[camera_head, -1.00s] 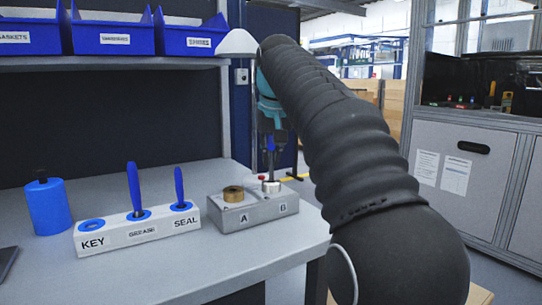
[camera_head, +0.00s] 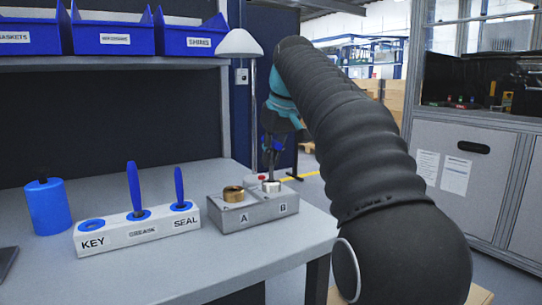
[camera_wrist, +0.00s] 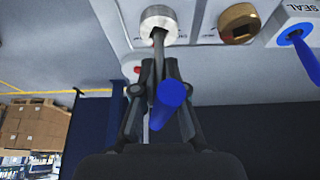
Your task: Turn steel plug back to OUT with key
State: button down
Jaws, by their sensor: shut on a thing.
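The grey housing (camera_head: 253,215) on the bench has a brass plug (camera_head: 233,194) at A and a steel plug (camera_head: 271,186) at B. In the wrist view the steel plug (camera_wrist: 158,22) is at the top and the brass plug (camera_wrist: 239,24) is to its right. My gripper (camera_head: 270,148) is above B, shut on the blue-handled key (camera_wrist: 170,98). The key's grey shaft reaches to the steel plug and its tip appears to be in it. In the head view my gripper largely hides the handle. I cannot read the OUT mark.
A white rack (camera_head: 135,230) stands left of the housing. Its KEY hole (camera_head: 91,224) is empty; blue-handled tools stand at GREASE (camera_head: 134,190) and SEAL (camera_head: 180,188). A blue canister (camera_head: 48,208) is farther left. A small red button (camera_head: 261,178) is behind the housing.

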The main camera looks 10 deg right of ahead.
jog(key=shift+n+g+y, duration=0.3)
jog(key=shift+n+y, duration=0.2)
jog(key=shift+n, duration=0.9)
jog(key=shift+n+g+y, duration=0.4)
jog(key=shift+n, duration=1)
jog(key=shift+n, duration=0.3)
jog(key=shift+n+g+y, duration=0.3)
jog(key=shift+n+g, duration=0.1)
jog(key=shift+n, duration=0.7)
